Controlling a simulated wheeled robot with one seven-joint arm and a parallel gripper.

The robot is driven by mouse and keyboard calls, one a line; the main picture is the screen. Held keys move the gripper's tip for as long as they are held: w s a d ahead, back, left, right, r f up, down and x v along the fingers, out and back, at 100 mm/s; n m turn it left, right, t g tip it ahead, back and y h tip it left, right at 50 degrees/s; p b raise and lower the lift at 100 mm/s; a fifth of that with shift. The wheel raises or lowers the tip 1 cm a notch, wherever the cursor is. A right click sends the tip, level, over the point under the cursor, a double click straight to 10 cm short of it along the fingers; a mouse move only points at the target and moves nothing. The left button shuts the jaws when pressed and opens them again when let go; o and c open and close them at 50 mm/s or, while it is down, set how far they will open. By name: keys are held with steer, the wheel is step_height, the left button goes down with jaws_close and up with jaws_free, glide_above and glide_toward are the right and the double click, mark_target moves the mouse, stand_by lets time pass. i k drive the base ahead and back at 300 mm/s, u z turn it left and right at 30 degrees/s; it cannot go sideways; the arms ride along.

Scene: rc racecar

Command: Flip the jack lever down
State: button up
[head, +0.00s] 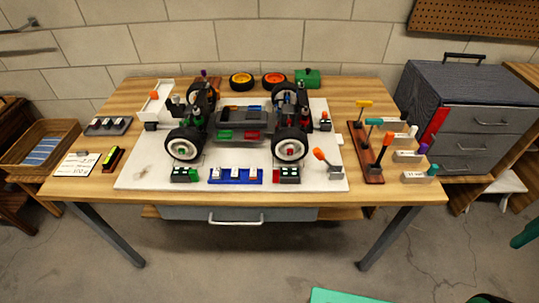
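A lever with an orange knob (319,154) stands on a small grey base at the front right of the white board. It leans up and to the left, with the knob raised above the base. It looks like the jack lever, though another orange-knobbed part (325,116) stands farther back at the board's right edge. The RC car (240,117) with big black tyres sits at the middle of the board. My gripper is not in view.
The white board (150,174) lies on a wooden table (400,190). A tool rack (367,155) with coloured handles stands right of the lever. Small blocks and a blue tray (236,176) line the board's front. A grey drawer cabinet (470,110) stands right of the table.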

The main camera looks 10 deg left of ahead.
mark_target(318, 153)
steer(key=u, duration=1.15)
steer(key=k, duration=1.35)
steer(key=z, duration=0.65)
steer(key=i, duration=1)
steer(key=z, duration=0.05)
